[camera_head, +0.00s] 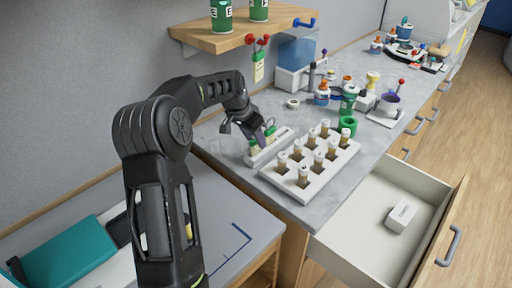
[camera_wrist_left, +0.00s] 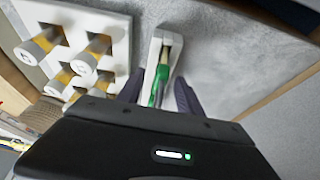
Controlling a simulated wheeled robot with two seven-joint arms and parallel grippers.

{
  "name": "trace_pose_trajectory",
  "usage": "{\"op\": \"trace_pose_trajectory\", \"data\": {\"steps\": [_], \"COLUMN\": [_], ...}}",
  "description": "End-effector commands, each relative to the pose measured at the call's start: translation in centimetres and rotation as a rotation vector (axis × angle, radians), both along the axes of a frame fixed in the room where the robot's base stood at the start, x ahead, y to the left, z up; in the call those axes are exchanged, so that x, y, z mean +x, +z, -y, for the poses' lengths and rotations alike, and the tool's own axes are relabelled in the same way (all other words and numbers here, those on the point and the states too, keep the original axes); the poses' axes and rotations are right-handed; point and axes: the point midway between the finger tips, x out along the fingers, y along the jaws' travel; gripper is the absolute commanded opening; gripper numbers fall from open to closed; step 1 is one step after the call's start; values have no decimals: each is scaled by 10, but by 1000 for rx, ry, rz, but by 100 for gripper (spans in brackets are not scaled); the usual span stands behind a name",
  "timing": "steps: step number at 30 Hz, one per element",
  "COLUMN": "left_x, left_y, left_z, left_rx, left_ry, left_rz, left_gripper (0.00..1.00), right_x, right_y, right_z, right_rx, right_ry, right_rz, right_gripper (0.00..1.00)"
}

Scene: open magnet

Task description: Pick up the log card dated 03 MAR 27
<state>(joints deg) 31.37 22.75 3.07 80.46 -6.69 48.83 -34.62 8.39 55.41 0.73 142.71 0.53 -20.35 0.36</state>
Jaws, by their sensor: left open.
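My left gripper (camera_head: 262,140) reaches down over a narrow white holder (camera_head: 286,140) on the grey counter. Small green-topped pieces (camera_head: 253,147) stand in the holder beside the fingers. In the left wrist view, the open fingers (camera_wrist_left: 158,92) sit on either side of a green piece (camera_wrist_left: 160,78) in the white holder (camera_wrist_left: 155,48); I cannot tell whether they touch it. A green and pale tag (camera_head: 258,70) hangs from a red hook under the shelf. I can read no date, so I cannot tell which piece is the 03 MAR 27 card. My right gripper is not in view.
A white rack of brown, white-capped vials (camera_head: 297,185) stands close to the holder. A wooden shelf (camera_head: 240,35) with green tins overhangs the counter. An open drawer (camera_head: 360,215) holds a white box (camera_head: 402,215).

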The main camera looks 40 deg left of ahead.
Motion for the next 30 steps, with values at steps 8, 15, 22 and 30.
{"op": "trace_pose_trajectory", "data": {"steps": [8,15,22,30], "left_x": [7,7,7,7], "left_y": [-15,-15,-15,-15], "left_z": [0,0,0,0], "left_rx": [1,0,0,0], "left_ry": [0,1,1,1], "left_rz": [2,1,1,1], "left_gripper": [43,43,43,22], "right_x": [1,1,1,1], "right_y": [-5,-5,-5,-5], "right_z": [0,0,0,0], "right_rx": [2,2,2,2], "right_ry": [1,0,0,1], "right_rz": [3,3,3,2], "right_gripper": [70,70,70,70]}}
